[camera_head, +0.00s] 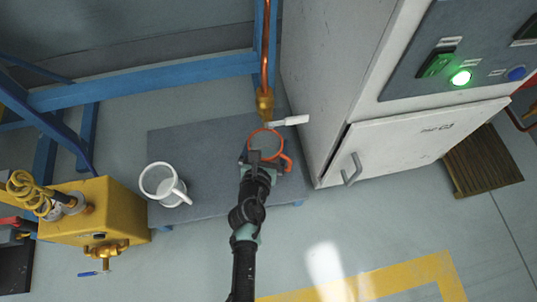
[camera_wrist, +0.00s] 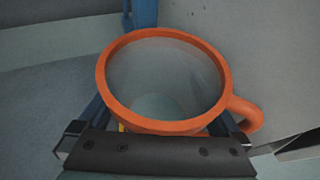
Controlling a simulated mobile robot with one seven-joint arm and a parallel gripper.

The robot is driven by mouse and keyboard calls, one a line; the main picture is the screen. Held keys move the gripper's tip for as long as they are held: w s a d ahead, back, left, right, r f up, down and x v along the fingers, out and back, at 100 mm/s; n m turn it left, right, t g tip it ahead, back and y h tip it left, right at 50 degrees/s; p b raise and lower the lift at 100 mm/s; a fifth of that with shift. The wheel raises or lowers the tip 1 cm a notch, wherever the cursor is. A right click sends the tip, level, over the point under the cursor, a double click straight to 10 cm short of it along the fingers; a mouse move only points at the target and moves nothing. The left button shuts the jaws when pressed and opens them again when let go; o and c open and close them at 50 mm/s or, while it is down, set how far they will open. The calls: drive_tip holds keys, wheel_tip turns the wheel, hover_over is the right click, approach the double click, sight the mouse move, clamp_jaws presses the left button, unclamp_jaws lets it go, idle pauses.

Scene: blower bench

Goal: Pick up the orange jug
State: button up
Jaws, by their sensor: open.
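The orange jug (camera_head: 280,158) stands upright on the low grey bench in the head view, below a brass nozzle. In the wrist view the orange jug (camera_wrist: 224,72) fills the middle, with its round rim, greyish inside and a handle on the right. My gripper (camera_head: 266,155) reaches over the near side of the jug. In the wrist view my gripper (camera_wrist: 165,122) is open, with a finger low on each side of the jug. The jug hides parts of the fingers, so I cannot tell whether they touch it.
A white jug (camera_head: 164,184) stands left on the bench (camera_head: 205,145). A copper pipe with a brass nozzle (camera_head: 264,104) and white lever (camera_head: 290,121) hangs just beyond the orange jug. A white cabinet (camera_head: 325,90) stands close right. A yellow machine (camera_head: 95,215) is at left.

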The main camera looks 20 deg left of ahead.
drive_tip(key=c, duration=1.1)
drive_tip(key=shift+c, duration=0.8)
drive_tip(key=shift+r, duration=0.15)
